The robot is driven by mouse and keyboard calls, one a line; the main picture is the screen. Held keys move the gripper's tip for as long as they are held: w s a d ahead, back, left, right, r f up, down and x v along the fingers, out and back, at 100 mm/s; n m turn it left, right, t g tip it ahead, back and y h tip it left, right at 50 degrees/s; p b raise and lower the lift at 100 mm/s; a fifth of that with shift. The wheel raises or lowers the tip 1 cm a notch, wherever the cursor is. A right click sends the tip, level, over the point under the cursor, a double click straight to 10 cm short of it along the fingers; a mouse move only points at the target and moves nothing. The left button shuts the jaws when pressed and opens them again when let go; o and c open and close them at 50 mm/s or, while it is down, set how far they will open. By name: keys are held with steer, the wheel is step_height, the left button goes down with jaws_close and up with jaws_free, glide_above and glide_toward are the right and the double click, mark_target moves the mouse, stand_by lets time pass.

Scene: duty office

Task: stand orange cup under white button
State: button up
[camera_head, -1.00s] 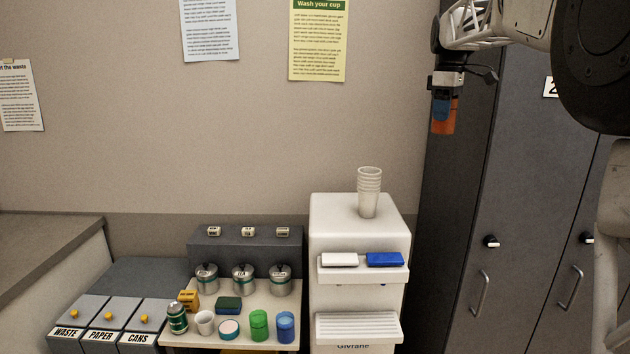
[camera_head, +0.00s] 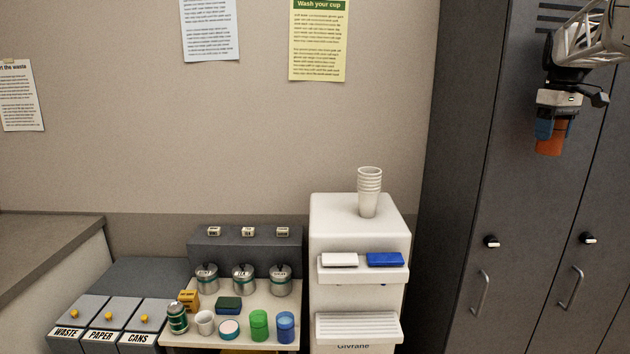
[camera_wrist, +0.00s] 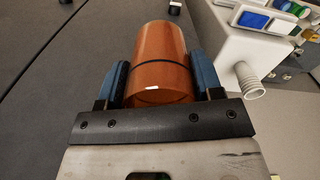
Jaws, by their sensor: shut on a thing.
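My gripper (camera_head: 553,131) is shut on the orange cup (camera_head: 550,146) and holds it high in front of the grey lockers, right of the water dispenser. In the wrist view the orange cup (camera_wrist: 160,60) lies between the two blue fingers of my gripper (camera_wrist: 160,85). The white button (camera_head: 339,260) is on the front ledge of the white dispenser (camera_head: 325,220), left of a blue button (camera_head: 385,260). Below the buttons is a slatted drip tray (camera_head: 357,327). The buttons also show in the wrist view, with the white one (camera_wrist: 283,26) beside the blue one (camera_wrist: 254,20).
A stack of pale cups (camera_head: 369,192) stands on the dispenser. Left of it, a table (camera_head: 225,308) holds canisters, a green cup (camera_head: 259,326), a blue cup (camera_head: 285,327) and a white mug (camera_head: 204,322). Grey lockers (camera_head: 465,180) rise at right.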

steer(key=s+d+f+m, duration=0.1)
steer(key=d+f+m, duration=0.3)
steer(key=f, duration=0.6)
steer(key=s+d+f+m, duration=0.1)
steer(key=d+f+m, duration=0.2)
steer(key=d+f, duration=0.5)
steer(key=s+d+f+m, duration=0.2)
steer(key=d+f+m, duration=0.2)
steer(key=f, duration=0.9)
steer(key=shift+d+f+m, duration=0.25)
steer(key=shift+d+m, duration=0.05)
steer(key=shift+d, duration=0.95)
steer(key=shift+w+a, duration=0.1)
steer(key=shift+a, duration=0.05)
steer(key=w+a+r+n, duration=0.1)
steer(key=w+a+r, duration=0.1)
steer(key=a, duration=1.9)
steer(key=w+a+r+n, duration=0.1)
steer(key=w+a+r, duration=0.2)
steer(key=a, duration=1.9)
steer(key=w+a+r+n, duration=0.1)
steer(key=w+a+r, duration=0.2)
steer(key=a, duration=1.8)
steer(key=shift+w+a+r, duration=0.25)
steer(key=shift+w+a, duration=0.15)
steer(key=shift+w, duration=0.7)
steer(key=shift+w, duration=0.15)
